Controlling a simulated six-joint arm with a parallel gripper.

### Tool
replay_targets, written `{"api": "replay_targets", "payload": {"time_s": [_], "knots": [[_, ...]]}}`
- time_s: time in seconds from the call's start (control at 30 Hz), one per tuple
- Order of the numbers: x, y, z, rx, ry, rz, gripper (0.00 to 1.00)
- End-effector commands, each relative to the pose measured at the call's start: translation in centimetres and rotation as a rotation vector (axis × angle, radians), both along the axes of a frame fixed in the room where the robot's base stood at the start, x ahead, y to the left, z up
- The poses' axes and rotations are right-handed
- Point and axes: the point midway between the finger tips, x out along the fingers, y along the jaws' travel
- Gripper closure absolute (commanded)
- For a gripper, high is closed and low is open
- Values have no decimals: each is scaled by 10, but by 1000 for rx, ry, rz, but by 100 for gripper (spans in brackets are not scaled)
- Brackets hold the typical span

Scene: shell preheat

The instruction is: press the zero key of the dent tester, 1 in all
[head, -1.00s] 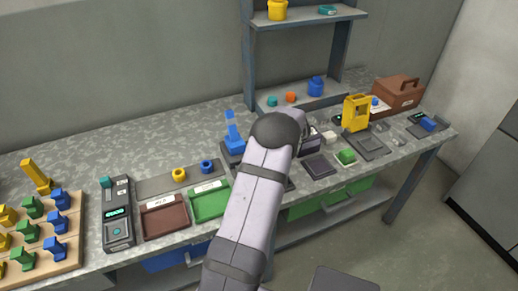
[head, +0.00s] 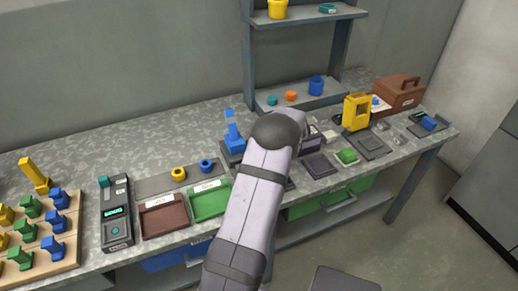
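A dark upright-lying device with a lit green display and a round teal-ringed key (head: 115,230) sits on the bench left of the red tray; it may be the dent tester, but no label is readable. A yellow frame-shaped device (head: 356,112) stands on a dark base at the right, with a small dark display unit beside it; I cannot tell which of the two is the tester. My arm rises through the middle of the picture and bends at the bench's centre. My gripper is hidden behind the arm, so its fingers do not show.
A red tray (head: 163,217) and a green tray (head: 208,204) lie left of my arm. A blue stand (head: 232,140) is just behind it. A wooden board (head: 45,245) with coloured pieces is at far left. A brown box (head: 398,94) stands at the right. The back-left bench is clear.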

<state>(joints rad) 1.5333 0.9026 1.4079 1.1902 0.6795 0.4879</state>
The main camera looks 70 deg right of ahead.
Motion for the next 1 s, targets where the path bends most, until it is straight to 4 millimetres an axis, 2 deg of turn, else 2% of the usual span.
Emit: {"api": "replay_targets", "payload": {"time_s": [1.0], "knots": [[0,0,-7,0,0,0,100]]}}
